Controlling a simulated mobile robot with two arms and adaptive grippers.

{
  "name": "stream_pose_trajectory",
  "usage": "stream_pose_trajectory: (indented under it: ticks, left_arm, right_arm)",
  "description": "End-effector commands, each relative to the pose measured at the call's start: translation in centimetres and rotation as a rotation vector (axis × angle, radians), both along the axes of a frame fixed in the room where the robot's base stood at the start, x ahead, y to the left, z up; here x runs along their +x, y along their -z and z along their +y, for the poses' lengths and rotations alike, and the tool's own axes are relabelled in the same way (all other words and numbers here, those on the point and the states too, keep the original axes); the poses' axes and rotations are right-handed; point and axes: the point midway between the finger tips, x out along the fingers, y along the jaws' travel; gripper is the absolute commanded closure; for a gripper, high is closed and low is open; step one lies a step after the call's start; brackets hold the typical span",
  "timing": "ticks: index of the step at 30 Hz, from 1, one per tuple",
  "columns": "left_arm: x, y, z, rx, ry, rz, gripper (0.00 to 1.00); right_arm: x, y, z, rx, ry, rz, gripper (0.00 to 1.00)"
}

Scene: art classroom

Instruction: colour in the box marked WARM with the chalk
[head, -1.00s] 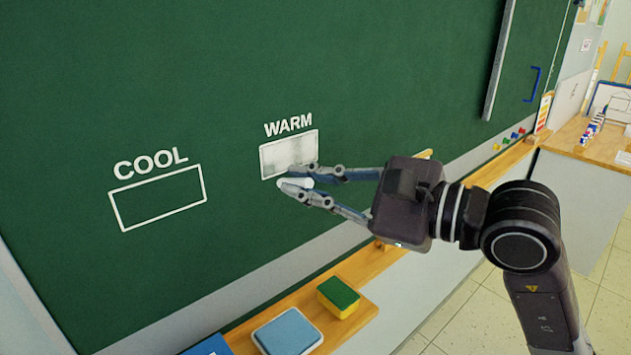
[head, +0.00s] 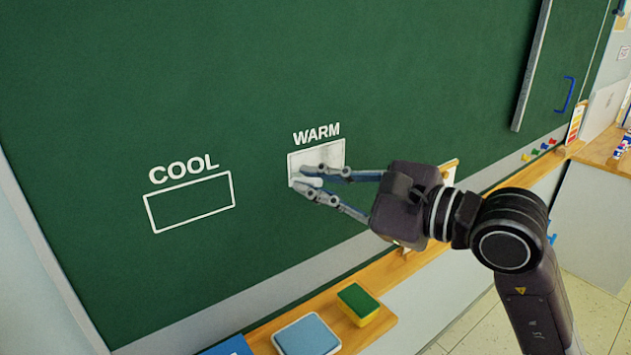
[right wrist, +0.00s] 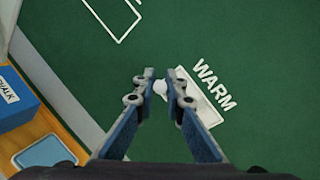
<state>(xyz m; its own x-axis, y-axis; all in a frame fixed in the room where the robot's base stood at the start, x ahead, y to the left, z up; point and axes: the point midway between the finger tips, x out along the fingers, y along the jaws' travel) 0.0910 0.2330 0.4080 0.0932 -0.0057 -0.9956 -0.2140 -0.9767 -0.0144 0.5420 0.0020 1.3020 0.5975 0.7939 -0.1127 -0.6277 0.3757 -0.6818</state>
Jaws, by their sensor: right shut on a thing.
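The WARM box (head: 330,153) is a white outline on the green board, with pale chalk shading over most of its visible inside. My right gripper (head: 316,184) is shut on a white chalk (head: 309,182) at the box's lower left part. The fingers hide some of the box's lower edge. In the right wrist view the chalk (right wrist: 160,88) shows between the fingertips, beside the WARM box (right wrist: 207,100). Whether the chalk touches the board I cannot tell. The COOL box (head: 190,203), to the left, is an empty outline. My left gripper is not in view.
A wooden ledge (head: 385,322) runs below the board. On it are a yellow and green sponge (head: 358,304), a blue-topped tray (head: 306,337) and a blue box, which the right wrist view shows marked CHALK (right wrist: 12,98). Coloured magnets (head: 540,150) are at the right.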

Motion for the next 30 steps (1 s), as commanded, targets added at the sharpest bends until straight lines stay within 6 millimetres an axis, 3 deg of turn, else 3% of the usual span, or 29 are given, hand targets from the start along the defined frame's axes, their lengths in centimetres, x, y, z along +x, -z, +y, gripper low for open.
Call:
stream_pose_trajectory:
  ticks: [30]
  left_arm:
    - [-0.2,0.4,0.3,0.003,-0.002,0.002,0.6]
  right_arm:
    - [1.1,0.0,0.2,-0.001,0.001,0.0,1.0]
